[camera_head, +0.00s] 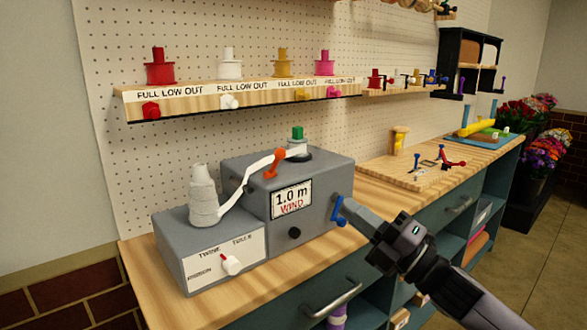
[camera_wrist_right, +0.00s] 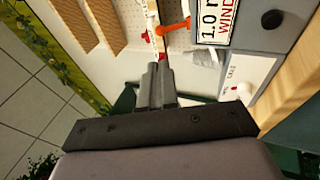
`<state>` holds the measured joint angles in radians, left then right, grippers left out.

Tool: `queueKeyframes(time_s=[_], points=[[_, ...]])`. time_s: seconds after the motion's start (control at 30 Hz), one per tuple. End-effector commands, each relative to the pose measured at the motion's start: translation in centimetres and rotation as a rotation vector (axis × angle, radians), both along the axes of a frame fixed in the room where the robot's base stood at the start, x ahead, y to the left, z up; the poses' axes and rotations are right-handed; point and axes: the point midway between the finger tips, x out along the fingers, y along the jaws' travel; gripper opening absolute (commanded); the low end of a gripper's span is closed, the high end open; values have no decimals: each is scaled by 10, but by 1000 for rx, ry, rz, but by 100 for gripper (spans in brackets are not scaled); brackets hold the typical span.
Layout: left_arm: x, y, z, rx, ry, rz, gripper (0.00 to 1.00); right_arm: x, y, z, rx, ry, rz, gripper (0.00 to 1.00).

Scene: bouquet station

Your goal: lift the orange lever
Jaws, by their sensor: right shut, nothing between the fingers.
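My right gripper (camera_head: 348,203) is to the right of the lever and lower in the head view, close to the blue handle (camera_head: 338,211) on the machine's right side. I cannot tell whether it touches that handle. In the wrist view the fingers (camera_wrist_right: 158,75) are together and empty. My left gripper is not in view.
A lower grey twine box (camera_head: 180,262) with a white spool (camera_head: 203,196) and a white knob (camera_head: 231,265) adjoins the machine. A shelf (camera_head: 240,97) with coloured spools hangs above. The wooden counter (camera_head: 375,190) has clear room right of the machine; small tools lie farther right.

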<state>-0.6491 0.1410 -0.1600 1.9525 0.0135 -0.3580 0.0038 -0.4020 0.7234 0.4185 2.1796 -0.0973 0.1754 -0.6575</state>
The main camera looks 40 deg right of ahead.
Motion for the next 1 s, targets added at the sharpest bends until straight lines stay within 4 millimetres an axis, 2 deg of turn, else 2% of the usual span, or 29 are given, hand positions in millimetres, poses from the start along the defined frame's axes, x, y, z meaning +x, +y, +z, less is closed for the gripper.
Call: queueKeyframes(time_s=[0.37, 1.0], points=[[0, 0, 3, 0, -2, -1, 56, 9, 2, 5, 3, 0, 0, 0], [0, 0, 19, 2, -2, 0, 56, 73, 21, 35, 5, 0, 0, 0]])
